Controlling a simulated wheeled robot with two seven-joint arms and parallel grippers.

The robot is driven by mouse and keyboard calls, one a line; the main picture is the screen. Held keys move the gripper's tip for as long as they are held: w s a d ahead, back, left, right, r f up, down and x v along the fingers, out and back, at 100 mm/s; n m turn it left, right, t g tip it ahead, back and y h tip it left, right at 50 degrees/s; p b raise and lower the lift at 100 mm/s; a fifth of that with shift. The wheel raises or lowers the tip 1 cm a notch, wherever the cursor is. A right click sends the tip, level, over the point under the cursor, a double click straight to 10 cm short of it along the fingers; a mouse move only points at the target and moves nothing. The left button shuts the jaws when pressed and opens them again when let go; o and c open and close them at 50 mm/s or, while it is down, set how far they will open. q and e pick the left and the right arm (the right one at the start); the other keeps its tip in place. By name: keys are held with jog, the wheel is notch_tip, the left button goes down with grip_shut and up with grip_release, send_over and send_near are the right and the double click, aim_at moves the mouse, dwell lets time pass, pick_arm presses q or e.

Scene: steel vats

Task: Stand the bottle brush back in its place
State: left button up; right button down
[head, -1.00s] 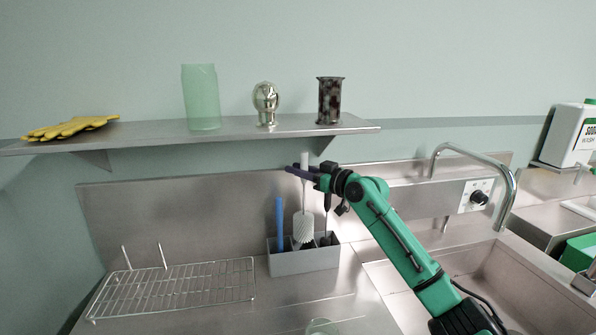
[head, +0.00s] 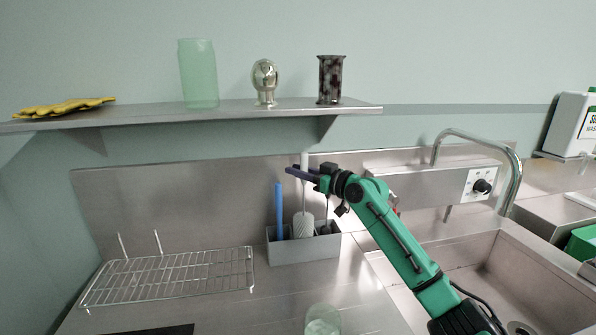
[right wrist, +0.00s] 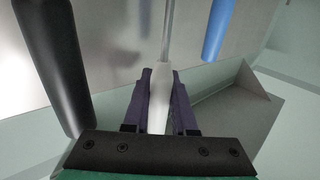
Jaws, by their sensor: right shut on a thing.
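The bottle brush (head: 303,226) has a white bristle head and a pale, thin handle. It stands about upright, head down, in the grey caddy (head: 300,252). The lower end of its head is hidden by the caddy's front wall, so I cannot tell whether it touches the bottom. My right gripper (head: 304,174) is shut on the brush handle above the caddy. In the right wrist view the white handle (right wrist: 159,105) lies between the purple fingers (right wrist: 160,112). My left gripper is not in view.
A blue-handled tool (head: 279,210) stands in the caddy left of the brush, and dark items stand to the right. A shelf (head: 225,113) hangs above. A wire rack (head: 170,275) lies left, a green glass (head: 322,321) in front, the sink and tap (head: 515,185) right.

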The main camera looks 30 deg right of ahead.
notch_tip(320, 180, down, 4)
jog(key=b, duration=0.3)
jog(key=shift+f+b, duration=0.25)
jog(key=shift+b, duration=0.15)
jog(key=c, duration=0.6)
grip_release()
jog(key=shift+c, duration=0.2)
